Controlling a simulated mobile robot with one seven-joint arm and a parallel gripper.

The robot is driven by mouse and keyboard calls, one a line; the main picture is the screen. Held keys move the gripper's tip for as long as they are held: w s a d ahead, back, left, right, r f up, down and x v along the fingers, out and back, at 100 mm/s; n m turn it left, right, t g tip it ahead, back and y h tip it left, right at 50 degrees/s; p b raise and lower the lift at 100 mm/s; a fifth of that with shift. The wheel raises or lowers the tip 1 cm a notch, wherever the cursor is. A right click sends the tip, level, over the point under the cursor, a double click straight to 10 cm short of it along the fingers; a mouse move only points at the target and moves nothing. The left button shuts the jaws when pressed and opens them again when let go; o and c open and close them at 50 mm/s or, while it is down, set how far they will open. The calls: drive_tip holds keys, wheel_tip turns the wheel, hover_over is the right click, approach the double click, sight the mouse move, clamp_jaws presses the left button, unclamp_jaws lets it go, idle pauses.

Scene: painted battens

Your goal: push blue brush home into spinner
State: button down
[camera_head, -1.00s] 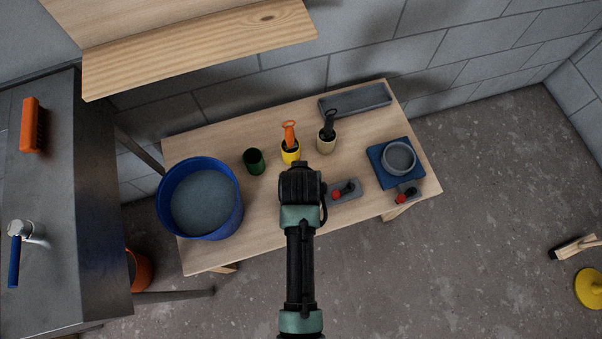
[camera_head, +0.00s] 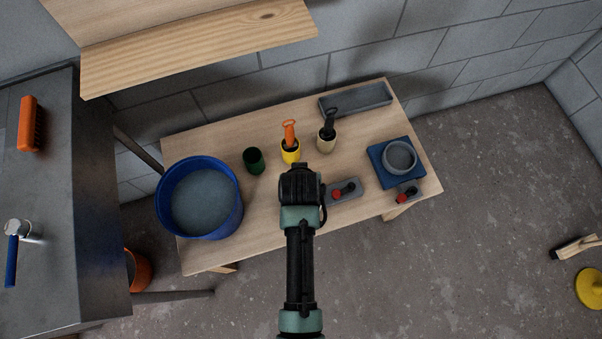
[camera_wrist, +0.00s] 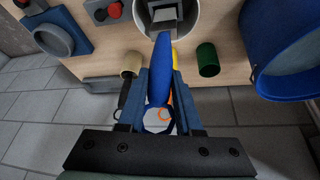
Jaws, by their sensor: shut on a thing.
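My gripper (camera_wrist: 161,80) is shut on the blue brush (camera_wrist: 158,66), whose smooth blue handle shows between the two fingers in the wrist view. The brush's upper end points toward the open round spinner (camera_wrist: 194,18) at the top edge of that view. A grey blocky piece shows inside the spinner's mouth. I cannot tell whether the brush touches it or how deep it sits. In the head view my gripper (camera_head: 300,180) is over the table's front middle and hides the brush and the spinner.
Grey boxes with red knobs (camera_head: 345,190) and a blue mat (camera_head: 376,158) lie right.

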drive_tip(key=shift+f+b, duration=2.05)
drive_tip(key=shift+f, duration=1)
drive_tip(key=c, duration=0.5)
unclamp_jaws()
drive_tip(key=shift+r, duration=0.1)
drive_tip(key=p+v, duration=0.2)
drive_tip(key=v, duration=1.1)
drive_tip(key=shift+p, duration=0.3)
